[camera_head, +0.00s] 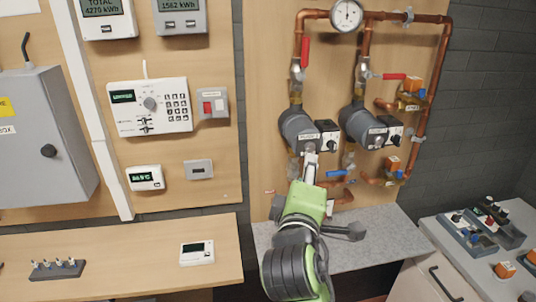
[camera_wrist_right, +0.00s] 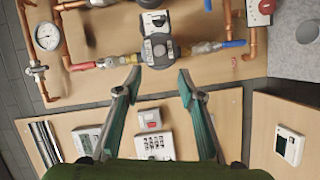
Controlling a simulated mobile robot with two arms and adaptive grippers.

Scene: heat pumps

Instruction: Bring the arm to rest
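One green and dark grey arm of mine comes in from the bottom of the head view. Its gripper, my right gripper (camera_head: 310,162), is raised in front of the board, just below the left pump (camera_head: 298,128). In the right wrist view my right gripper (camera_wrist_right: 159,78) has its two fingers apart with nothing between them. The pump (camera_wrist_right: 157,50) shows beyond the fingertips; whether they touch it I cannot tell. My left gripper is not in view.
Copper pipes (camera_head: 416,20) with valves and a gauge (camera_head: 347,14) surround the pumps. A grey counter (camera_head: 375,245) lies below. A control panel (camera_head: 150,107) and a grey box (camera_head: 42,137) are on the left. A wooden table (camera_head: 130,255) holds a small white device (camera_head: 197,253).

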